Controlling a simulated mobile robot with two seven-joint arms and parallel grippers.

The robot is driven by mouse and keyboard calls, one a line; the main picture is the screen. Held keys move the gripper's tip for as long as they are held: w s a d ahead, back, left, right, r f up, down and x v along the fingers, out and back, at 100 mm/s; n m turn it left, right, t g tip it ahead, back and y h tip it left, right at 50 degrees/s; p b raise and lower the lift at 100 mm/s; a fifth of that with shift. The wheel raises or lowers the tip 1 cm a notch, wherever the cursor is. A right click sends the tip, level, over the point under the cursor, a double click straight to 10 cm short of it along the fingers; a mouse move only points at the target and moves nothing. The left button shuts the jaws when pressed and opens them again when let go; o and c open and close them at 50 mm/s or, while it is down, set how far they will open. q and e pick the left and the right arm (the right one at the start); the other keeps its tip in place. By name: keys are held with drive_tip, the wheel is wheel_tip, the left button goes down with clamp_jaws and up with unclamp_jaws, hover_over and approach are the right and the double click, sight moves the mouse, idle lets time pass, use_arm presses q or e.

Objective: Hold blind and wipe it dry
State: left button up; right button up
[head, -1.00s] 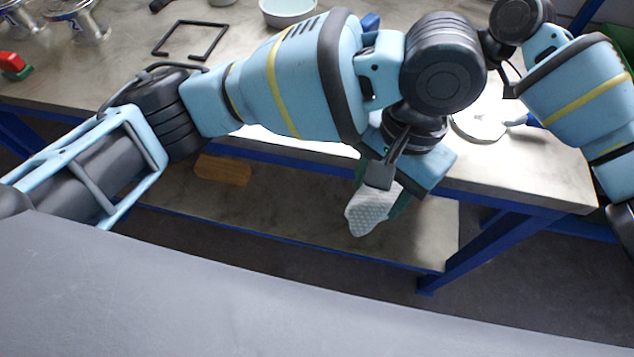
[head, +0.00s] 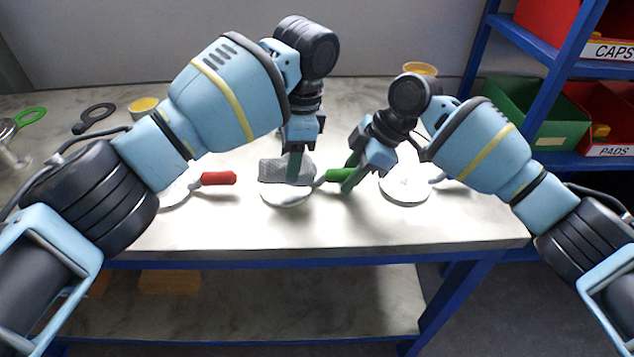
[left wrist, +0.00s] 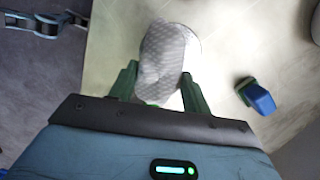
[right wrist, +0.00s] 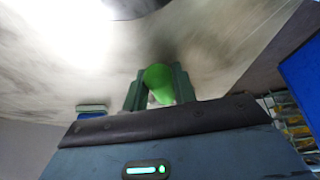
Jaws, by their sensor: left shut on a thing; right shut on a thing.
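The blind is a pale round disc (head: 284,199) with a green handle (head: 337,175), low over the bench or on it; I cannot tell which. My right gripper (head: 352,177) is shut on the green handle, which also shows between its fingers in the right wrist view (right wrist: 158,84). My left gripper (head: 296,172) points down, shut on a grey textured wipe (head: 272,172). The wipe is over the far part of the disc and hides it; I cannot tell whether they touch. In the left wrist view the wipe (left wrist: 165,52) covers most of the disc.
A red-handled disc (head: 175,197) lies left of the blind and another pale disc (head: 405,190) lies right. Rings and a yellow-topped tub (head: 143,105) are at the back left. A blue shelf with bins (head: 535,115) stands right. The bench front (head: 330,230) is clear.

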use_arm(q)
drive_tip(key=w+r+m+t, duration=0.1)
drive_tip(key=w+r+m, duration=0.3)
drive_tip(key=m, duration=0.7)
drive_tip(key=shift+w+d+r+t+h, duration=0.3)
drive_tip(key=shift+w+d+t, duration=0.1)
drive_tip(key=shift+w+d, duration=0.1)
